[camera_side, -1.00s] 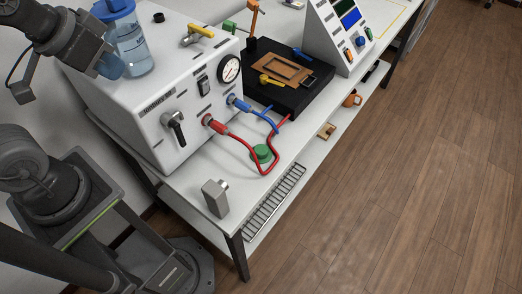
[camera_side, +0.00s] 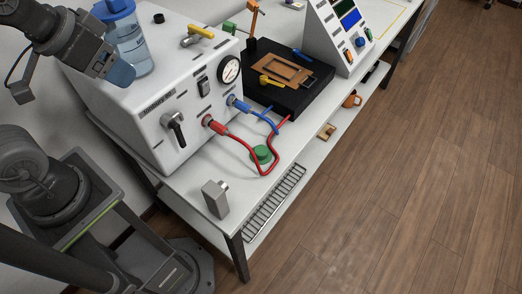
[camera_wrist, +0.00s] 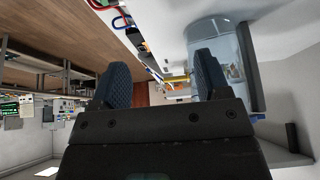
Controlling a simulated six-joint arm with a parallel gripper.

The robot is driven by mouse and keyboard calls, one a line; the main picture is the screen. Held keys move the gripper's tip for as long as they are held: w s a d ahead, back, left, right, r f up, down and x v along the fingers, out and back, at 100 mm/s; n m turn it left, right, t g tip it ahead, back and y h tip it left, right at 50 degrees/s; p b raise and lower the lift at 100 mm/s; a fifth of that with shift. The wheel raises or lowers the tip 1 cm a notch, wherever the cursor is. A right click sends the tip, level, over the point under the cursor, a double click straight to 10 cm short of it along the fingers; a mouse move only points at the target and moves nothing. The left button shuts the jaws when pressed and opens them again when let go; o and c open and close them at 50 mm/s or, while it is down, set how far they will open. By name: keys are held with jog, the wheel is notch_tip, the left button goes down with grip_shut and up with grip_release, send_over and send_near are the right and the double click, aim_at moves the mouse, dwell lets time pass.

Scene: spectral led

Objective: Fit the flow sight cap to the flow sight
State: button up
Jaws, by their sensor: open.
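My gripper (camera_side: 120,74) is at the upper left of the side view, in front of the clear bottle with a blue lid (camera_side: 130,40). In the wrist view its two dark blue fingers are apart with nothing between them (camera_wrist: 163,80), and the clear bottle (camera_wrist: 228,50) is close beside the right finger. A green round cap-like piece (camera_side: 262,154) lies on the white bench beside the red hose. A grey block with a short round stub (camera_side: 216,198) stands near the bench's front corner. I cannot tell for sure which pieces are the flow sight and its cap.
A white machine box (camera_side: 160,95) with a gauge (camera_side: 229,69) and a yellow-handled valve (camera_side: 197,35) fills the left of the bench. Red (camera_side: 240,140) and blue (camera_side: 255,110) hoses run to a black base (camera_side: 290,100).

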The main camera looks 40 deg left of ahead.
notch_tip(320, 180, up, 12)
jog(key=w+d+r+m+g, duration=0.1)
jog(key=w+d+r+m, duration=0.1)
jog(key=w+m, duration=0.3)
jog(key=m+g+y, duration=0.3)
jog(key=m+y, duration=0.1)
jog(key=m, duration=1.3)
send_over(261, 150)
jog(key=d, duration=0.3)
jog(key=f, duration=3.7)
jog(key=shift+s+a+f, duration=0.15)
jog(key=shift+s+f, duration=0.1)
jog(key=shift+s, duration=0.05)
jog(key=shift+x, duration=3.15)
jog(key=shift+s+a+r, duration=0.1)
jog(key=shift+s+a, duration=0.05)
jog(key=shift+s, duration=0.05)
jog(key=c, duration=1)
notch_tip(261, 150, up, 10)
